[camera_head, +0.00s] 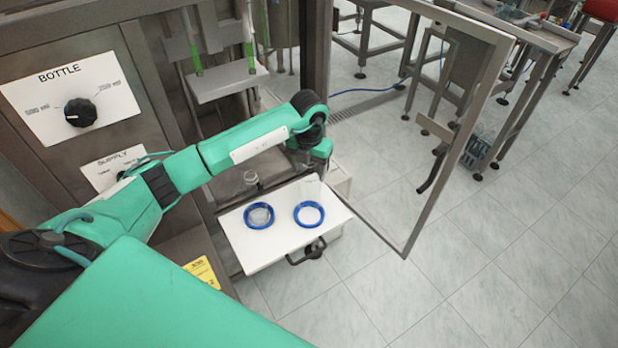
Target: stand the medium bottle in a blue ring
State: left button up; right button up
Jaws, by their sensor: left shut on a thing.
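Two blue rings lie on a white tray (240,243): the left ring (259,228) and the right ring (309,227). A clear bottle (251,180) shows at the left ring, with its neck up and its base seeming to be inside that ring. My left gripper (313,168) is above the back of the right ring, at the end of the green arm. It is shut on a faint, clear bottle (310,188), which hangs below it, near the right ring. Whether its base touches the tray is hard to tell. My right gripper is out of view.
A panel with a BOTTLE dial (80,112) stands at the left. An open metal-framed door (440,190) stands to the right of the tray. A black handle (305,254) is on the tray's front edge.

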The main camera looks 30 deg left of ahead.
pick_arm(q)
jog(key=shift+f, duration=0.8)
notch_tip(320, 180, down, 4)
jog(key=shift+p, duration=0.75)
jog(key=shift+f, duration=0.25)
jog(key=o, duration=1.2)
jog(key=shift+r, duration=0.15)
notch_tip(320, 180, up, 11)
jog(key=b, duration=0.3)
jog(key=shift+r, duration=0.5)
